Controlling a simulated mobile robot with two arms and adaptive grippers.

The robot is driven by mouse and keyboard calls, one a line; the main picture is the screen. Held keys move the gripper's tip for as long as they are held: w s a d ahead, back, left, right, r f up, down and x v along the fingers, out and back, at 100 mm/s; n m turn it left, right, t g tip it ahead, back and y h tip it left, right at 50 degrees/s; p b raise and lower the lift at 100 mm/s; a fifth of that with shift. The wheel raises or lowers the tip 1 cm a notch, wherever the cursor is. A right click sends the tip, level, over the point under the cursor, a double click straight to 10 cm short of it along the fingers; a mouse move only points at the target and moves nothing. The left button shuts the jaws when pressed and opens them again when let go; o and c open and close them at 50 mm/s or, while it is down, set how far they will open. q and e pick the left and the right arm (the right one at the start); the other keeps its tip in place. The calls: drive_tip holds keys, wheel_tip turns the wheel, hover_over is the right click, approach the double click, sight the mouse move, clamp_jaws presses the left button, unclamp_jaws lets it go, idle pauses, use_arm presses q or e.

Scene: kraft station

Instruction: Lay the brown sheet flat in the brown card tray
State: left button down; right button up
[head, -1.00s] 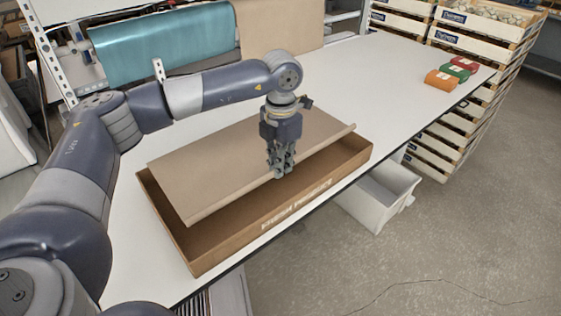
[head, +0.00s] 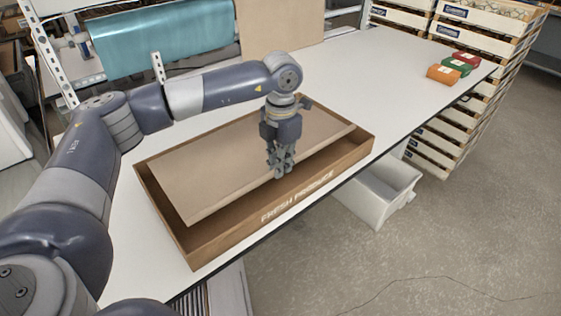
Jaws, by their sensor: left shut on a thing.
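The brown sheet (head: 225,165) is a wide tan panel with a rolled or folded near edge. It lies over the brown card tray (head: 300,205), and its near edge sits inside the tray's outline, with a gap to the tray's front wall. My left gripper (head: 279,174) points down and is shut on the sheet's near edge, around its middle. Whether the sheet's far part touches the tray floor cannot be told. The tray stands on the white table, with white lettering on its front wall. My right gripper does not show.
The white table (head: 345,70) is clear behind and to the right of the tray. Orange, green and red packs (head: 443,74) lie at its far right. A teal roll (head: 165,45) hangs at the back. A white bin (head: 378,195) stands below the front edge, near stacked crates (head: 430,150).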

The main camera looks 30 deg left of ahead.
use_arm(q)
drive_tip(key=shift+f+b, duration=1.15)
drive_tip(key=shift+f, duration=0.7)
drive_tip(key=shift+f, duration=0.1)
drive_tip(key=shift+f+b, duration=0.85)
drive_tip(key=c, duration=1.6)
unclamp_jaws()
drive_tip(key=shift+c, duration=0.2)
